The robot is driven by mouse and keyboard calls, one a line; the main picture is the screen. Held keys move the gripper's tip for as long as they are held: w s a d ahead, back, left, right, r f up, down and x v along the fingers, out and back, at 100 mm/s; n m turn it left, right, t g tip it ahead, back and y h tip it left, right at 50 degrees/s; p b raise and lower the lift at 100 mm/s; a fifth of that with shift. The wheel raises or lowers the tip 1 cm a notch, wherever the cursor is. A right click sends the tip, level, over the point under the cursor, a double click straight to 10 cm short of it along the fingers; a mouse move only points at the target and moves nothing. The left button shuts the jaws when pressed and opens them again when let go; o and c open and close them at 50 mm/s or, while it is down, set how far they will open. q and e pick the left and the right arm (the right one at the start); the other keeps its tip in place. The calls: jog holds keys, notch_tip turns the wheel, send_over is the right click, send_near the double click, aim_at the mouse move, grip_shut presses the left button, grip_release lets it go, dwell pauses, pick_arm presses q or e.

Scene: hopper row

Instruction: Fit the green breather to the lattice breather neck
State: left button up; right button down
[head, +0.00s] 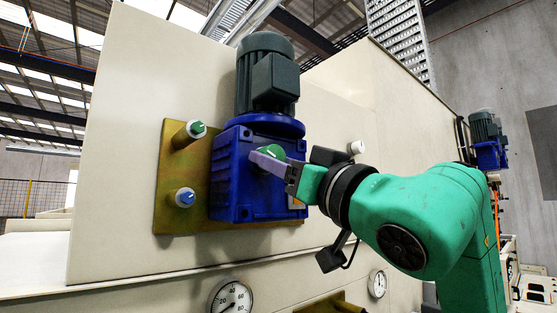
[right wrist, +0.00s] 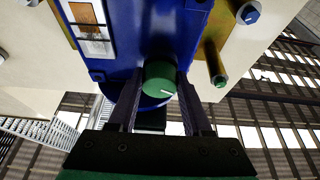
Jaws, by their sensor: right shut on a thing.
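A green breather (head: 268,150) with a white mark is between the fingers of my right gripper (head: 280,164), in front of the blue gearbox (head: 232,178). In the right wrist view the breather (right wrist: 159,78) shows between the two dark fingertips (right wrist: 160,98), which are shut on it. I cannot tell whether it touches the gearbox or a neck behind it. Another green-capped brass stub (head: 189,132) stands at the plate's upper left, and a blue-capped one (head: 184,197) below it. I cannot make out which neck is the lattice one. My left gripper is not in view.
A dark motor (head: 266,75) stands on the gearbox, which is mounted on a yellowish plate (head: 175,165) on a cream wall (head: 120,140). Round gauges (head: 231,297) are below. A second blue gearbox (head: 490,155) is farther right.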

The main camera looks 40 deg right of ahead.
dwell(2.5)
jog(key=shift+f, duration=0.1)
dwell(0.3)
jog(key=shift+s, duration=0.15)
dwell(1.5)
jog(key=shift+s, duration=0.45)
dwell(0.8)
